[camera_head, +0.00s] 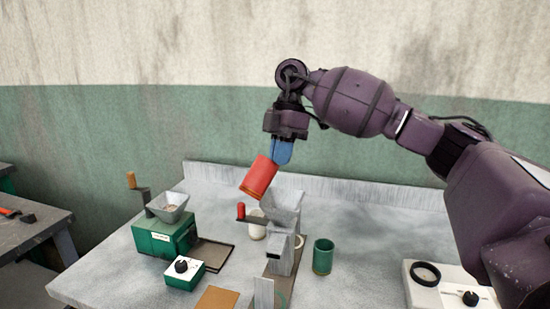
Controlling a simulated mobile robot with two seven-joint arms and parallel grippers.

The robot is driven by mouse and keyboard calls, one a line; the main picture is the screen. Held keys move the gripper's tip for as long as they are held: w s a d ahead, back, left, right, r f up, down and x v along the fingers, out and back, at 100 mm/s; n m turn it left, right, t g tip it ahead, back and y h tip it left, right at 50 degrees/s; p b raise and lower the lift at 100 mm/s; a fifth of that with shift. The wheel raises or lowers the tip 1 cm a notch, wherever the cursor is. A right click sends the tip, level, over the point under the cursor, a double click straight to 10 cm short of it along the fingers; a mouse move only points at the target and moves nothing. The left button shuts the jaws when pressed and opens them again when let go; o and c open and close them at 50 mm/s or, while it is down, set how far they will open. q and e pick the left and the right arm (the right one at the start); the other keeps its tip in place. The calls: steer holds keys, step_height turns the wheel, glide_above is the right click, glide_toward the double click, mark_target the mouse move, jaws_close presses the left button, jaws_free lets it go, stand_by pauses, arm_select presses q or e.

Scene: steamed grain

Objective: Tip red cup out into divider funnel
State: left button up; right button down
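The red cup (259,177) is in the air above the table, tilted with its mouth end down and to the left. My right gripper (282,151) reaches in from the right, with its blue fingers at the cup's upper end, and appears shut on it. The grey divider funnel (283,205) stands just below and to the right of the cup's lower end, on top of a grey metal stand. The cup's inside and any grain are not visible. My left gripper is not in view.
A green grinder (163,238) with a metal hopper stands left, behind a green dial box (184,273). A green cup (322,257) stands right of the divider. A white scale-like device (447,290) is at the right front. A backboard (370,192) edges the table's rear.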

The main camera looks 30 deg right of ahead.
arm_select(q)
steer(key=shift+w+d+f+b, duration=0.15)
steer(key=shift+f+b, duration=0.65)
steer(key=shift+b, duration=0.25)
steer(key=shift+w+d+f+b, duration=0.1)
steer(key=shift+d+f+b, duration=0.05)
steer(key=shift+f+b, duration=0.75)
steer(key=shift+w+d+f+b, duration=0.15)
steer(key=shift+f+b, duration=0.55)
steer(key=shift+b, duration=0.45)
arm_select(e)
steer(key=d+f+n+y, duration=0.1)
steer(key=d+f+y, duration=0.3)
steer(key=y, duration=0.9)
steer(key=shift+d+f, duration=0.2)
steer(key=shift+d, duration=0.4)
